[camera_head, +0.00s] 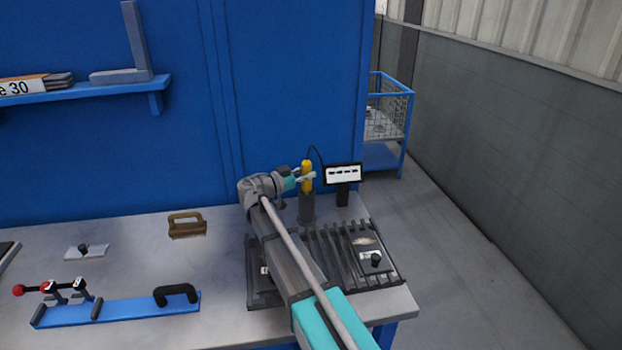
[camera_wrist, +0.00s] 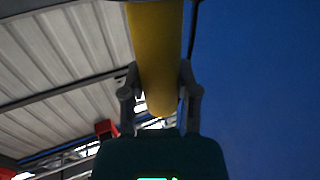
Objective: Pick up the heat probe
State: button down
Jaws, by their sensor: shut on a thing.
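The heat probe (camera_head: 307,175) is a yellow upright handle at the back right of the workbench, with a dark cable running from its top toward a small display. It stands directly above a dark cylindrical holder (camera_head: 307,208); I cannot tell whether its lower end is still inside. My gripper (camera_head: 306,178) reaches it from the left and is shut on the yellow handle. In the wrist view the probe (camera_wrist: 158,60) fills the upper middle, with the fingers of my gripper (camera_wrist: 160,85) on both sides of it. The probe's tip is not visible.
A display (camera_head: 343,174) on a dark stand is close right of the probe. A slotted dark plate (camera_head: 345,255) lies in front, under my arm. A brown-handled tool (camera_head: 187,225) and a blue fixture (camera_head: 120,308) lie left. A blue wall is close behind.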

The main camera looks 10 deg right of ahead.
jog(key=shift+r, duration=0.1)
notch_tip(320, 180, up, 10)
jog(key=p, duration=1)
dwell(0.7)
jog(key=shift+d, duration=0.2)
